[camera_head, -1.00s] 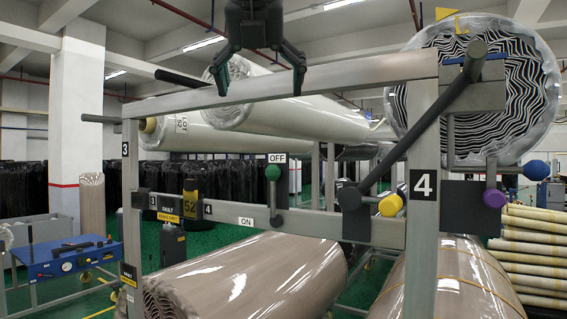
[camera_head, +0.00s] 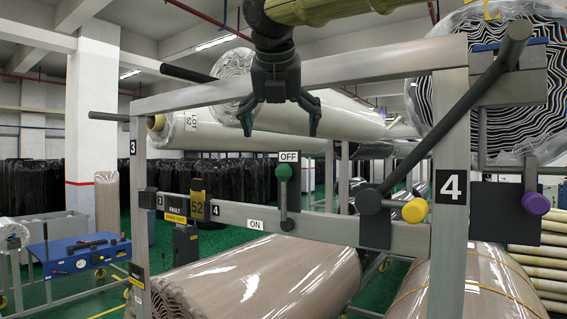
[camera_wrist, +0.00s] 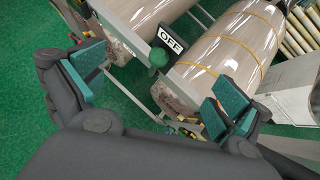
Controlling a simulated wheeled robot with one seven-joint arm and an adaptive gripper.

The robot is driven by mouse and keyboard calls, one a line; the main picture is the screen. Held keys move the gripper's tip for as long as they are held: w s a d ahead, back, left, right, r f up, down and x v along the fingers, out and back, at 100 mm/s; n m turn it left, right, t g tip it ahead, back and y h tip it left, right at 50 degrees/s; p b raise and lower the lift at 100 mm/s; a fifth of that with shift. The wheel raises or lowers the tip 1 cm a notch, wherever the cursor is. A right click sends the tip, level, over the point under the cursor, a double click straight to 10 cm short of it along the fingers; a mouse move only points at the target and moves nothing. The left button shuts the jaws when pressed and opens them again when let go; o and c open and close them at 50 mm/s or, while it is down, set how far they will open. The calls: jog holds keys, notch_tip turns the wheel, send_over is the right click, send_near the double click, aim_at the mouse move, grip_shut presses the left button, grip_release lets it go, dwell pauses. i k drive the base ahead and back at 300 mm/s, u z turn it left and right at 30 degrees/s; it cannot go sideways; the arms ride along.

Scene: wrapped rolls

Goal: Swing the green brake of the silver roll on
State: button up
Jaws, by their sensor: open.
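The green brake knob (camera_head: 284,172) sits on a short grey lever on the rack's cross rail. The lever points up, with the knob just below the OFF label (camera_head: 289,156); the ON label (camera_head: 256,224) is lower left. My gripper (camera_head: 280,128) points down, open and empty, above the knob in the head view. In the wrist view, the green knob (camera_wrist: 157,57) shows between the spread fingers, apart from both, beside the OFF label. A pale, shiny wrapped roll (camera_head: 330,118) lies behind the gripper; I cannot tell whether it is the silver roll.
The rack's top bar (camera_head: 370,70) runs close to my gripper. A long dark lever (camera_head: 450,120) slants at right, with yellow (camera_head: 415,210) and purple (camera_head: 536,203) knobs nearby. Brown wrapped rolls (camera_head: 260,275) lie below. A blue cart (camera_head: 80,255) stands at left.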

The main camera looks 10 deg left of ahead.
aim_at(284, 194)
jog(key=k, duration=1)
